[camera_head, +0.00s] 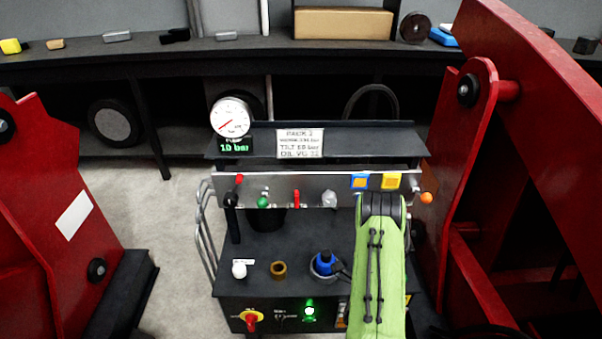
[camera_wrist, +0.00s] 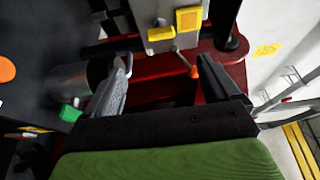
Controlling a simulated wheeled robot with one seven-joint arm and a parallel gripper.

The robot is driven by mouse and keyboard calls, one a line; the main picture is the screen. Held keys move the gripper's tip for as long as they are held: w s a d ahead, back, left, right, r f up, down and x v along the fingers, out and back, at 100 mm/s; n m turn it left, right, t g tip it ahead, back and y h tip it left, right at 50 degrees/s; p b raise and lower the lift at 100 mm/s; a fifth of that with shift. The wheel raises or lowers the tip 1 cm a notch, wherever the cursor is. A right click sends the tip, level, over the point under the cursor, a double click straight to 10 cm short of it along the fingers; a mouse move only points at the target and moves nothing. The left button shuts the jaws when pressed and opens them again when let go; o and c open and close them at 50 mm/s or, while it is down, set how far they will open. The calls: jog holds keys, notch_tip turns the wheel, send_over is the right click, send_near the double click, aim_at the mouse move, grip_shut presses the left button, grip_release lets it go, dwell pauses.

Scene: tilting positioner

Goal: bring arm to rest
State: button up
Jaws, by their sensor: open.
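In the wrist view my gripper (camera_wrist: 168,75) is open, its two grey-black fingers wide apart with nothing held between them. An orange-tipped lever (camera_wrist: 191,69) shows between and beyond the fingers, with a dark red surface behind it. I cannot tell whether the fingers touch anything. In the head view my green-sleeved arm (camera_head: 380,265) reaches up over the right side of the black pump cart (camera_head: 300,225). The arm's dark end lies just below the blue and yellow blocks on the cart's panel. The fingers are hidden in the head view.
A metal panel (camera_head: 315,188) carries several coloured knobs, and an orange knob (camera_head: 426,198) sits at its right end. A gauge (camera_head: 230,118) stands above, its display reading 10 bar. Red machine frames stand left (camera_head: 60,225) and right (camera_head: 545,110). Grey floor (camera_head: 175,230) is clear at left.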

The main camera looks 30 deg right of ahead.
jog(key=w+a+r+n+t+y, duration=0.2)
jog(key=w+a+r+n+y, duration=0.35)
jog(key=w, duration=0.35)
jog(key=w+a+r+n+y, duration=0.3)
jog(key=a+r+n+y, duration=0.2)
jog(key=a+r+n, duration=0.6)
jog(key=s+a+r+n+g+y, duration=0.2)
jog(key=s+a+n, duration=0.15)
jog(key=a, duration=0.25)
jog(key=s+a+r+n+g+y, duration=0.1)
jog(key=s+a+r+n, duration=0.15)
jog(key=s+a, duration=0.3)
jog(key=s+a+r+n+g, duration=0.1)
jog(key=s+a+n+g, duration=0.15)
jog(key=s, duration=0.65)
jog(key=s+a+r+n+g, duration=0.15)
jog(key=s+n, duration=0.25)
jog(key=s, duration=0.4)
notch_tip(320, 180, up, 17)
jog(key=p, duration=1.7)
jog(key=shift+w+a+m+y+p, duration=0.15)
jog(key=shift+a+m+y+p, duration=0.15)
jog(key=shift+a+y, duration=0.15)
